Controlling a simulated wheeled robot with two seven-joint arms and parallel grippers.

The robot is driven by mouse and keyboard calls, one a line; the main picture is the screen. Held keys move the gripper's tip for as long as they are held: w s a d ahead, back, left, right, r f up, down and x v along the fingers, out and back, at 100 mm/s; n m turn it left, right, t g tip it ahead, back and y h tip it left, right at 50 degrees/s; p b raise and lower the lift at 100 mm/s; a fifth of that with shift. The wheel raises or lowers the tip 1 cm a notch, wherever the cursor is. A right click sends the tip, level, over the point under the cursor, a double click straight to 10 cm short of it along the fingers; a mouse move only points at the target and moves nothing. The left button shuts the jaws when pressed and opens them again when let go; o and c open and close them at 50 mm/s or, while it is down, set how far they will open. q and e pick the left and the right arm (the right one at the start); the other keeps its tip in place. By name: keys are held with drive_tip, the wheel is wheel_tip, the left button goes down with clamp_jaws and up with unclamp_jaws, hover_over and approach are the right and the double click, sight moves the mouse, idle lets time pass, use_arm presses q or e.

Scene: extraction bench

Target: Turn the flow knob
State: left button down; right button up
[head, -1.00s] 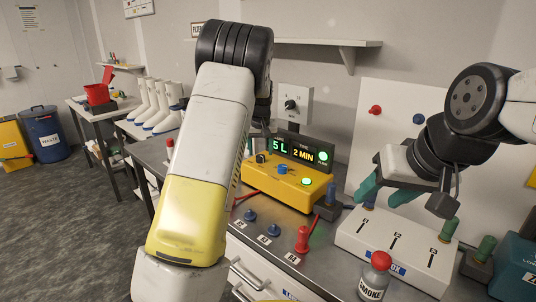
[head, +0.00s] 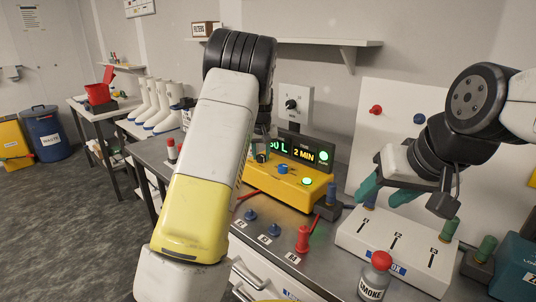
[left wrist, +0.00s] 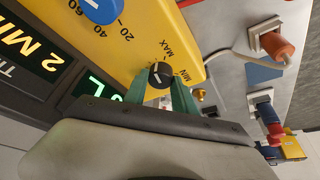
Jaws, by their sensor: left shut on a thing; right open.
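The yellow control box (head: 287,185) stands on the bench under a dark display unit. The flow knob is a small black knob (left wrist: 160,73) on its face, with MIN and MAX marked around it. It also shows in the head view (head: 261,157). My left gripper (left wrist: 159,88) has its green fingers on either side of the knob and is shut on it. In the head view my left arm partly covers the volume display (head: 279,147), which looks like "50 L". The other display reads "2 MIN" (head: 304,155). My right gripper (head: 385,192) is open and empty above the white box.
A blue knob (head: 282,168) and a lit green button (head: 307,182) sit on the same yellow box. In front stand a red valve (head: 303,239), a smoke bottle (head: 375,277) and a white slider box (head: 395,245). A wall dial (head: 291,104) is behind.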

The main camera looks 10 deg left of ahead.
use_arm(q)
drive_tip(key=shift+d+n+g+y, duration=0.15)
drive_tip(key=shift+n+y, duration=0.35)
drive_tip(key=shift+n, duration=0.9)
drive_tip(key=shift+n+g+y, duration=0.25)
drive_tip(key=shift+n+y, duration=0.25)
drive_tip(key=shift+n, duration=0.9)
drive_tip(key=c, duration=1)
unclamp_jaws()
drive_tip(key=v, duration=0.8)
